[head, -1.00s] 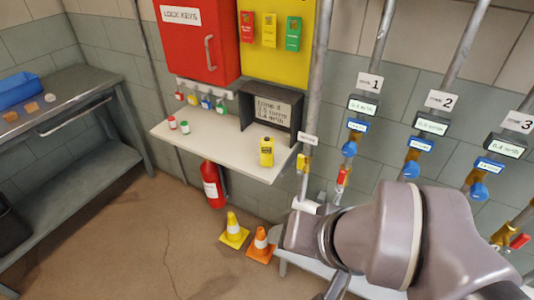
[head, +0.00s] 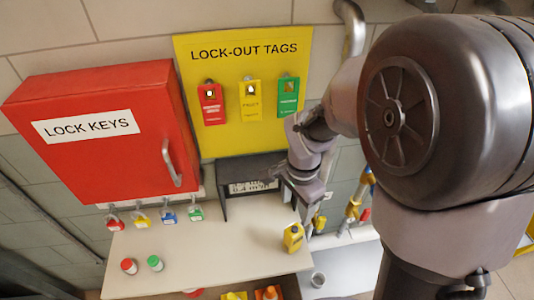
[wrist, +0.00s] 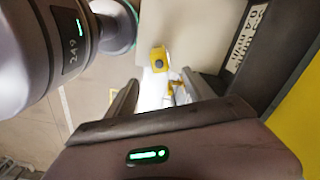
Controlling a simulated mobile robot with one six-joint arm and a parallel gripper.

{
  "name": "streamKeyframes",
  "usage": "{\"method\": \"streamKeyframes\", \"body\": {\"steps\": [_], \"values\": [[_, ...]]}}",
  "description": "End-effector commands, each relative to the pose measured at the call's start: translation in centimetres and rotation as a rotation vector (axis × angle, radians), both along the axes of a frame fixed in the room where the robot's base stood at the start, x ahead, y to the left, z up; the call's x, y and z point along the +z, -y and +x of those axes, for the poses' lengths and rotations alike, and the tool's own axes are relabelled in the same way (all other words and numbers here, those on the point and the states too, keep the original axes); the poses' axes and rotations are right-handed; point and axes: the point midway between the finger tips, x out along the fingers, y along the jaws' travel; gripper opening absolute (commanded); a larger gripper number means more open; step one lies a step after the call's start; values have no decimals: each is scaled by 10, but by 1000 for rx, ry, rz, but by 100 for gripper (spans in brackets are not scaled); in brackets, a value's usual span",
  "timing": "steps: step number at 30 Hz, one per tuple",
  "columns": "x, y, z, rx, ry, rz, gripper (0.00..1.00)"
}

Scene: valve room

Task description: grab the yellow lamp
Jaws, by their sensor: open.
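The yellow lamp (head: 293,237) stands upright near the right end of the pale shelf (head: 215,255), in front of the dark display box. It also shows in the wrist view (wrist: 158,58), near the shelf edge, ahead of my fingers. My gripper (head: 306,194) points down above and slightly right of the lamp in the head view, by the display box. In the wrist view its two fingers (wrist: 160,92) are spread apart with nothing held between them. The lamp is beyond the fingertips, and a gap is visible between them.
The dark display box (head: 252,168) stands close behind the lamp. Two small capped containers (head: 142,265) stand at the shelf's left. The red lock-key cabinet (head: 105,130) and yellow tag board (head: 247,140) are above. Pipes with valves (head: 355,200) are at the right.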

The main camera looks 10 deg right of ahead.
Motion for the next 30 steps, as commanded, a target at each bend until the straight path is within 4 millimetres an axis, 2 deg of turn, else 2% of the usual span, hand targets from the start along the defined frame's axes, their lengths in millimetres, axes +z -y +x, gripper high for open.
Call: {"method": "streamKeyframes", "body": {"steps": [9, 12, 19, 25, 30], "values": [[-92, 0, -1, -2, -7, -1, 62], [-113, 0, -1, -3, -7, 0, 62], [-134, 1, 0, -2, -4, 0, 62], [-174, 1, 3, -2, -5, 0, 62], [-174, 1, 4, -3, -2, 0, 62]]}}
